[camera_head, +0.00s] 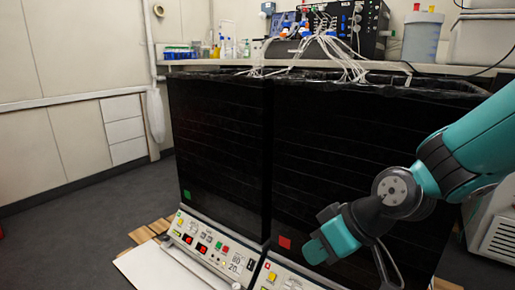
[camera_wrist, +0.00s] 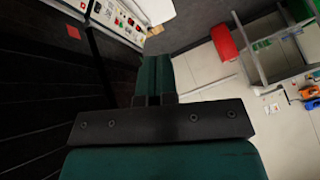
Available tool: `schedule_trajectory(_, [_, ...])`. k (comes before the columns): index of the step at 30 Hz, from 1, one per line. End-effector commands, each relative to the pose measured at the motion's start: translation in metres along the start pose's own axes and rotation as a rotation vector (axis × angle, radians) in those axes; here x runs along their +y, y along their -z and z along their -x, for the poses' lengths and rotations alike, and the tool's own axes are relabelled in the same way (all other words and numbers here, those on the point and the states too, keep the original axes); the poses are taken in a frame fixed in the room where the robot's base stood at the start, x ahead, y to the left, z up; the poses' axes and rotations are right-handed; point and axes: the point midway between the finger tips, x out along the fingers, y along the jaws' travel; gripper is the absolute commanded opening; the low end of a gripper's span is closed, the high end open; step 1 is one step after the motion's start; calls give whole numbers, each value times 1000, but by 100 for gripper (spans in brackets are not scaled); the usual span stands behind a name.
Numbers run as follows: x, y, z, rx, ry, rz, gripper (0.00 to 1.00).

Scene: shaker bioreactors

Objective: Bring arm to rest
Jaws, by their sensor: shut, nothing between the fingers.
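My arm (camera_head: 470,150) reaches in from the right edge in the head view, bent in front of the right black bioreactor cabinet (camera_head: 350,150). Its teal and black end section (camera_head: 335,238) hangs low before that cabinet, near the right control panel (camera_head: 285,277). The left cabinet (camera_head: 220,150) stands beside the right one.
The left control panel (camera_head: 212,248) juts out low. A shelf above the cabinets holds a black device (camera_head: 350,25), cables and bottles. In the wrist view, a red cylinder (camera_wrist: 224,42) and a grey metal frame (camera_wrist: 262,75) stand on pale floor. Dark floor (camera_head: 90,215) at left is clear.

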Motion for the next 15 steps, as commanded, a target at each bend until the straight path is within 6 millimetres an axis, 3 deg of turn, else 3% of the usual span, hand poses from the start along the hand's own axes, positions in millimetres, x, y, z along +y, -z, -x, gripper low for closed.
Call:
schedule_trajectory(1, [-23, 4, 36, -40, 7, -6, 0])
schedule_trajectory(3, [-45, -5, 65, -104, 14, -28, 0])
schedule_trajectory(14, [-114, -55, 175, -346, -30, -122, 0])
schedule_trajectory(15, [-117, -50, 184, -355, -30, -130, 0])
